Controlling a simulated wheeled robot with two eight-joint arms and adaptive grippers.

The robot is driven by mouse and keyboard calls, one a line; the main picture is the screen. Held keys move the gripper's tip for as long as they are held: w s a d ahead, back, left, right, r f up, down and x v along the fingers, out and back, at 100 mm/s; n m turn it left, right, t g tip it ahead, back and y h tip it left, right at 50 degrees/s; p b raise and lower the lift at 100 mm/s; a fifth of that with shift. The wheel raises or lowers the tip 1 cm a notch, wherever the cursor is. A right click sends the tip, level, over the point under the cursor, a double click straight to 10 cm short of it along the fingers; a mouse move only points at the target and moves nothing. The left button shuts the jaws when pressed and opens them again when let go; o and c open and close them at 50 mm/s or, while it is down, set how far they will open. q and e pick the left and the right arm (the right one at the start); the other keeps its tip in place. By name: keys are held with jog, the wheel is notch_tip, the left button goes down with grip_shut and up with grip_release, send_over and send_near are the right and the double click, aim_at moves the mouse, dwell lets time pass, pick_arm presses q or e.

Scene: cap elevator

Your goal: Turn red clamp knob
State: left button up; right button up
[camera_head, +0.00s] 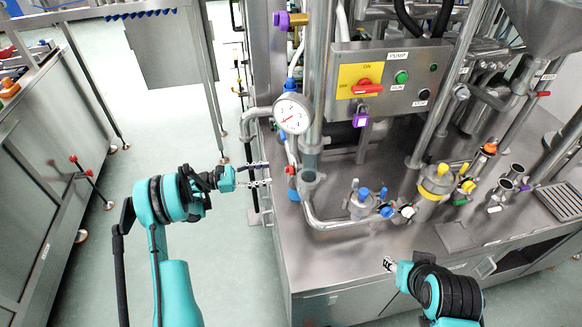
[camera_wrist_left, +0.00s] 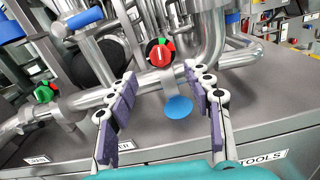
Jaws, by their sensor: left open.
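The red knob (camera_wrist_left: 160,56) sits on a round red, green and black base on a steel pipe, straight ahead in the left wrist view. In the head view a small red knob (camera_head: 291,170) shows on the pipework below the gauge. My left gripper (camera_head: 267,175) is open and empty, pointing at it from the left. In the left wrist view my left gripper (camera_wrist_left: 160,84) has its purple-padded fingers spread, one either side of the knob's line, apart from it. My right gripper (camera_head: 388,264) is over the front edge of the steel counter, its jaws too small to read.
A blue disc (camera_wrist_left: 178,107) hangs just below the knob, between my fingers. The gauge (camera_head: 292,114) and a thick vertical pipe (camera_head: 314,85) stand close by. A switch box (camera_head: 390,80) is behind. Open floor (camera_head: 235,240) lies left of the counter.

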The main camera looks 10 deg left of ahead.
aim_at(290, 170)
pick_arm(q)
jog(key=w+d+n+b, duration=0.1)
jog(key=w+d, duration=0.2)
jog(key=d, duration=0.4)
jog(key=shift+d+n, duration=0.2)
jog(key=shift+n, duration=0.2)
jog(key=c, duration=1.2)
jog(key=shift+o, duration=0.2)
